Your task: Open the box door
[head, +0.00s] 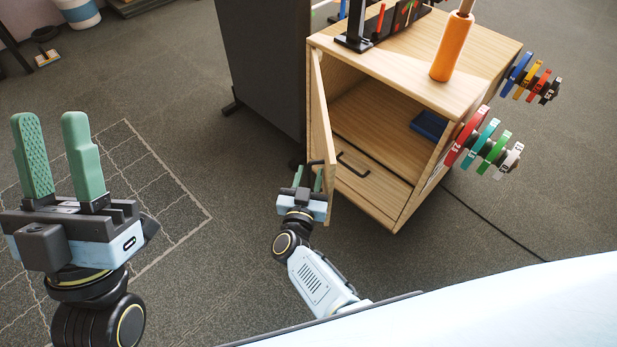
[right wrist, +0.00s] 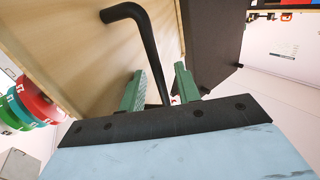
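The wooden box (head: 400,75) stands right of centre in the head view. Its door (head: 320,130) is swung out on the left side, and the inside shows. My right gripper (head: 308,178) is at the lower outer side of the door, by its black handle. In the right wrist view the black handle (right wrist: 134,14) runs down between the two green fingers of the right gripper (right wrist: 160,85). The fingers stand apart, with gaps visible beside the handle. My left gripper (head: 57,150) is open and empty at the left, far from the box.
A drawer (head: 370,180) with a black handle is below the open compartment, which holds a blue item (head: 429,125). An orange cylinder (head: 452,47) stands on top. Coloured discs (head: 484,145) stick out on the right side. A dark panel (head: 262,60) stands behind the door.

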